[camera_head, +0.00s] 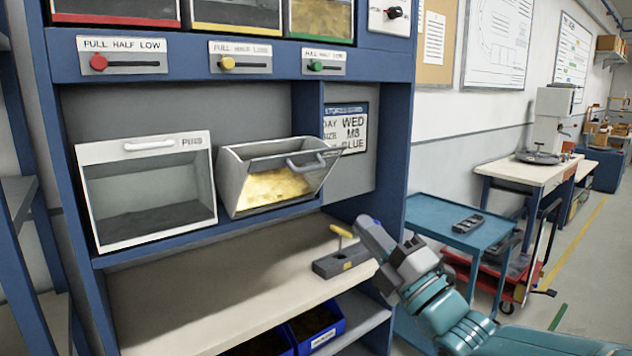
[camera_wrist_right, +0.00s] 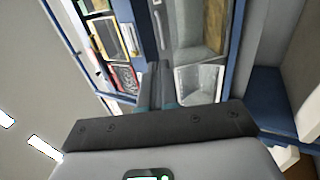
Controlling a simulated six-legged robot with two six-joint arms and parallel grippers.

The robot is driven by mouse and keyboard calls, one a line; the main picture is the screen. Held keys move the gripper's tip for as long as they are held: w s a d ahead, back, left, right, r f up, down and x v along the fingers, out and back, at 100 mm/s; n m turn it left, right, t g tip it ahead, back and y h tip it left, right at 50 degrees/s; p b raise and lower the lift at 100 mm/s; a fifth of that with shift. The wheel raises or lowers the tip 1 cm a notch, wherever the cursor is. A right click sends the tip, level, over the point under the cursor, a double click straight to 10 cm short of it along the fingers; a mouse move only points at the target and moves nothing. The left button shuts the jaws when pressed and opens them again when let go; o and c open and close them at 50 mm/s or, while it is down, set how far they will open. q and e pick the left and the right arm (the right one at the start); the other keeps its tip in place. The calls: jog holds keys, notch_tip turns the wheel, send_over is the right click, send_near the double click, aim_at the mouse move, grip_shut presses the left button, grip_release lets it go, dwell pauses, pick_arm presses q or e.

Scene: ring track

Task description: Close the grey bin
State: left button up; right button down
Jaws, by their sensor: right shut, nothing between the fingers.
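The grey bin (camera_head: 228,180) sits on the blue shelf, right of a white-framed bin. Its clear front flap (camera_head: 310,178) with a grey handle (camera_head: 306,160) is tilted outward, so the bin stands open with yellow contents inside. It also shows, turned on its side, in the right wrist view (camera_wrist_right: 190,40). My right gripper (camera_head: 366,223) is right of and below the bin, apart from the flap. Its fingers (camera_wrist_right: 155,80) are shut and empty in the right wrist view. My left gripper is in neither view.
The white-framed bin marked PINS (camera_head: 200,150) is closed. A grey block with a yellow T-handle (camera_head: 342,262) stands on the worktop (camera_head: 210,290) near my right gripper. Blue crates (camera_head: 318,322) sit below. A blue cart (camera_head: 440,215) stands to the right.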

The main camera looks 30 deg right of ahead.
aim_at(311, 170)
jog(key=p+x, duration=0.2)
jog(key=x, duration=0.4)
jog(key=p+x, duration=0.3)
jog(key=x, duration=0.3)
jog(key=shift+w+a+f, duration=0.1)
jog(key=shift+a, duration=0.15)
jog(key=shift+w+r+p, duration=0.25)
jog(key=shift+w+p, duration=0.1)
jog(key=shift+w, duration=0.15)
jog(key=shift+w+f, duration=0.1)
